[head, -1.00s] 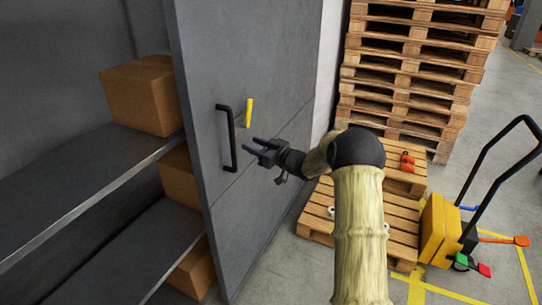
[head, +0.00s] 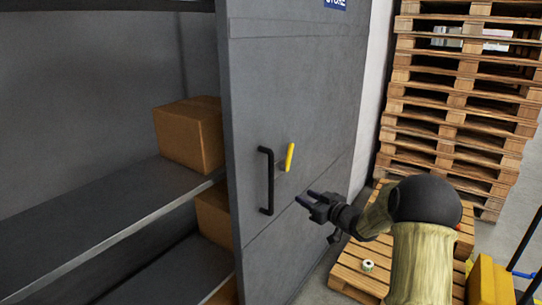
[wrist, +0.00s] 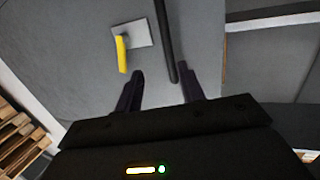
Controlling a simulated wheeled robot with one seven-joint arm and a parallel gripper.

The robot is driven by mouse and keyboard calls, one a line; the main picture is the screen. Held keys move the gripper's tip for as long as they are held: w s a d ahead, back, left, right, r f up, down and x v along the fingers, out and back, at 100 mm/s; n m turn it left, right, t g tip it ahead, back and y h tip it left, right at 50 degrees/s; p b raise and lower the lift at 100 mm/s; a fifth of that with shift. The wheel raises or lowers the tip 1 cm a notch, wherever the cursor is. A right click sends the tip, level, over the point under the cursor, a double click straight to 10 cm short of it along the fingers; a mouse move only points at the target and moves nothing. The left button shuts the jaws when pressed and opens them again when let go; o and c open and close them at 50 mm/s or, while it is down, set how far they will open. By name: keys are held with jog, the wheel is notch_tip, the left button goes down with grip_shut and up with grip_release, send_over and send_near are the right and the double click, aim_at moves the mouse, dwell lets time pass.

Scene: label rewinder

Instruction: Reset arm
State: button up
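My gripper (head: 306,199) is open and empty in front of the grey cabinet door, to the right of its black bar handle. In the wrist view its two dark fingers (wrist: 163,82) stand apart with nothing between them. The black handle (head: 267,181) is upright on the door (head: 243,120). It also shows in the wrist view (wrist: 163,35), beyond the right finger; I cannot tell whether they touch. A yellow lever (head: 290,157) sits right of the handle and shows in the wrist view (wrist: 122,53) on a pale plate.
The cabinet stands open, with cardboard boxes (head: 190,135) on its grey shelves (head: 100,210). A tall pallet stack (head: 455,90) and a low pallet (head: 350,272) stand right of the door. Yellow equipment (head: 490,282) is at the lower right.

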jog(key=s+a+f+m+g+h+p, duration=0.1)
jog(key=s+a+f+m+g+h, duration=0.1)
jog(key=s, duration=1.6)
jog(key=s+a+f+m+g+h+p, duration=0.2)
jog(key=s+m+g+h, duration=0.2)
jog(key=s, duration=1.4)
jog(key=g+h, duration=0.3)
jog(key=g, duration=0.2)
jog(key=shift+m+g, duration=0.3)
jog(key=shift+w, duration=0.15)
jog(key=shift+s+d, duration=0.1)
jog(key=shift+s, duration=0.1)
jog(key=shift+w, duration=0.2)
